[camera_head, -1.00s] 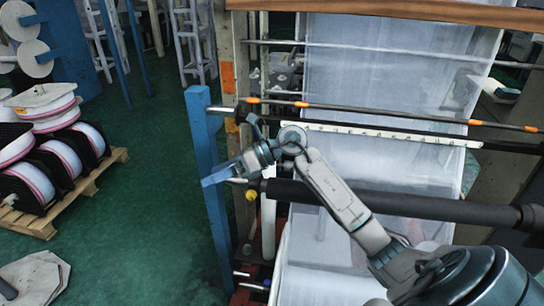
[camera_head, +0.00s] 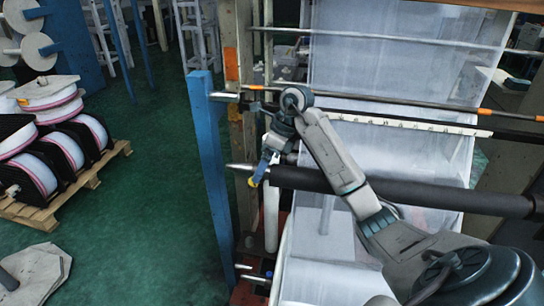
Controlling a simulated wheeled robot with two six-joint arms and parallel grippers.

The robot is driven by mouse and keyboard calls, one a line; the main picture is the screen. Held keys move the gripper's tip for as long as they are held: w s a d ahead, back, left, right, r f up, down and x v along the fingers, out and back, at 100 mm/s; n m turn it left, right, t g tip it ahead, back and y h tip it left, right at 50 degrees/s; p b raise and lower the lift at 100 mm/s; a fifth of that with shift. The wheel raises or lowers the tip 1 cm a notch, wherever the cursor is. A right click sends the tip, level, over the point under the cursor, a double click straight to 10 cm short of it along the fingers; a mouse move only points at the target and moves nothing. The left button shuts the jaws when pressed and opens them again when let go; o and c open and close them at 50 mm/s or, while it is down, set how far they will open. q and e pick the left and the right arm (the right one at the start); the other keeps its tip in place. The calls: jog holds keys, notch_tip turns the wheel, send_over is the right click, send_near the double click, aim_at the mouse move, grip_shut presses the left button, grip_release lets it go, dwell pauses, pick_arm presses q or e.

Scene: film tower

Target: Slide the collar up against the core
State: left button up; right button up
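The core is a long dark roller (camera_head: 440,197) lying across the film machine. Its left end sits near a pointed metal shaft tip (camera_head: 238,167). A small yellow part, which looks like the collar (camera_head: 252,183), shows at that left end, partly hidden by my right gripper. I cannot tell whether it touches the core. My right gripper (camera_head: 262,170) has blue fingers pointing down at the shaft beside the yellow part. I cannot tell whether its fingers are open or closed on it. My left gripper is not in view.
A blue upright post (camera_head: 212,180) stands just left of the shaft tip. A thin rod (camera_head: 400,105) and a white slotted bar (camera_head: 410,124) cross above the core. White film (camera_head: 380,60) hangs behind. A pallet (camera_head: 85,190) with reels stands at left on green floor.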

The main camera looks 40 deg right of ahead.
aim_at(275, 168)
jog(key=shift+b+x, duration=0.65)
jog(key=shift+x, duration=1.3)
jog(key=c, duration=1.1)
jog(key=shift+s+d+b, duration=0.3)
jog(key=shift+s+d, duration=0.35)
jog(key=shift+s, duration=0.1)
jog(key=shift+s+d, duration=0.15)
jog(key=shift+s+d, duration=0.3)
jog(key=shift+s, duration=0.05)
